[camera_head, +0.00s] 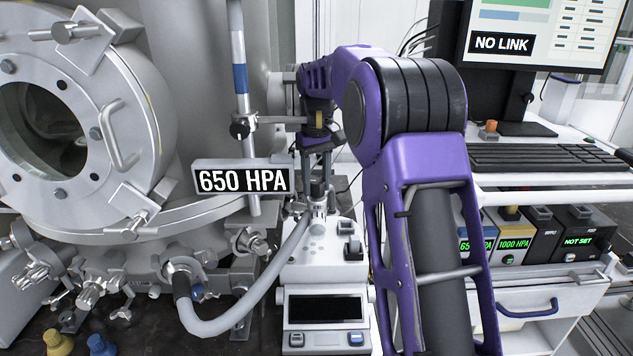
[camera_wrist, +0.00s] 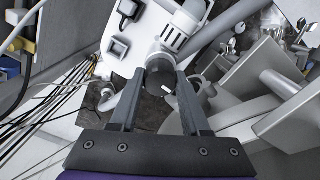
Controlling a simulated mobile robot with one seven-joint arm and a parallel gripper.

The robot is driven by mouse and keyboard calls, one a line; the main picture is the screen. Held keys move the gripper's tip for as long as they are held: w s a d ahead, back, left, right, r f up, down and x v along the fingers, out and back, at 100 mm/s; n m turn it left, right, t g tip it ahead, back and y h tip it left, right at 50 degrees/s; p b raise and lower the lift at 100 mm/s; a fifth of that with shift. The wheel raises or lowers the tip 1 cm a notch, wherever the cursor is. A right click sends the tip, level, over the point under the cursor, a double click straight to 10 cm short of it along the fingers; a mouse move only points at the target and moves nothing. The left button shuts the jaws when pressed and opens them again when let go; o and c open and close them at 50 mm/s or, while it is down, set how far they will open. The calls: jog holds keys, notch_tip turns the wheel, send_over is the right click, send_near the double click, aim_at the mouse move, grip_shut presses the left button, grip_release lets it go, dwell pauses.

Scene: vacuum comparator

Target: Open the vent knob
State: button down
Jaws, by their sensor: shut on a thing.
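The vent knob (camera_head: 317,188) is a small dark cap on top of a metal valve fitting, above the white bench unit (camera_head: 300,262). My gripper (camera_head: 318,172) comes down on it from above. In the wrist view the dark round knob (camera_wrist: 158,86), with a small white mark, sits between the two fingertips of my gripper (camera_wrist: 162,78). The fingers are shut on its sides. The pale valve fitting (camera_wrist: 178,36) and its hose joint lie just beyond it. The fingers partly hide the knob, and how far it is turned cannot be told.
A "650 HPA" sign (camera_head: 243,180) stands close left of my gripper. A grey hose (camera_head: 235,322) curves left to the large metal chamber (camera_head: 190,75). A monitor reading "NO LINK" (camera_head: 545,35), a keyboard (camera_head: 540,158) and several labelled boxes are at right.

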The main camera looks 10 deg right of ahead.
aim_at(316, 180)
jog(key=shift+r, duration=0.1)
dwell(0.3)
jog(key=shift+c, duration=1.9)
grip_release()
notch_tip(316, 180, up, 17)
jog(key=shift+r, duration=0.15)
jog(key=shift+n, duration=0.3)
